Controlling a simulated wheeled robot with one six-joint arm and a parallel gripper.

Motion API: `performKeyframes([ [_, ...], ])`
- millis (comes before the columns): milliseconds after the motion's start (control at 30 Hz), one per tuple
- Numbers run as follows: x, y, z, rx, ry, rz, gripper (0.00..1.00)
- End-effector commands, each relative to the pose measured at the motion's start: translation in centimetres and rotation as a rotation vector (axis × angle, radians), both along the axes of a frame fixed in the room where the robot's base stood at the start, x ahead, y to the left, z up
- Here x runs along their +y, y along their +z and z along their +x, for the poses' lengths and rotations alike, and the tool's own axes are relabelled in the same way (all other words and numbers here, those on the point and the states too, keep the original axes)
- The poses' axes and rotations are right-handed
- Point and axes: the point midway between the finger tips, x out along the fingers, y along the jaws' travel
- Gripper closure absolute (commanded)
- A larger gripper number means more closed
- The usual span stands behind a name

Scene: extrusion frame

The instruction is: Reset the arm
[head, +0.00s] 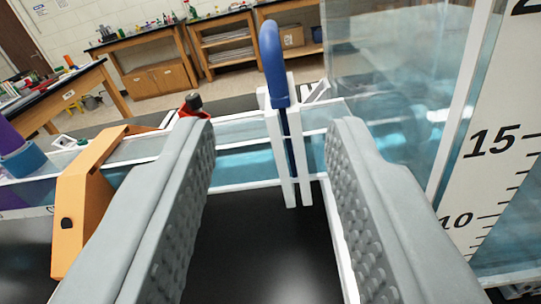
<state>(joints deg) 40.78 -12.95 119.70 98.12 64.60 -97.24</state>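My gripper (270,130) shows large in the foreground of the head view, its two grey textured fingers spread wide apart. Between and beyond the fingertips stands a white slotted gate frame (290,185) with a blue loop handle (272,62) rising from its top. The gap between the fingers holds nothing; the handle appears farther off, beyond the tips. I cannot tell the exact distance.
A clear water tank (395,75) with a numbered white scale (495,150) stands close on the right. A water channel (245,165) crosses behind the fingers. An orange bracket (85,195) straddles it at left. A black surface lies below. Wooden benches (160,50) stand farther back.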

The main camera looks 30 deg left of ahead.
Motion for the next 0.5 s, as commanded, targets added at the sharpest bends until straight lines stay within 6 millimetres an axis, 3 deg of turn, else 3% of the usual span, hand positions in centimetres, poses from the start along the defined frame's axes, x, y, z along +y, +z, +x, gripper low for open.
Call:
performKeyframes([
  [167,0.3,-0.1,0.0,0.007,0.001,-0.001,0.64],
  [267,1.6,-0.4,-0.3,0.045,0.009,-0.005,0.64],
  [500,8.1,-3.0,-2.6,0.258,-0.003,-0.039,0.64],
])
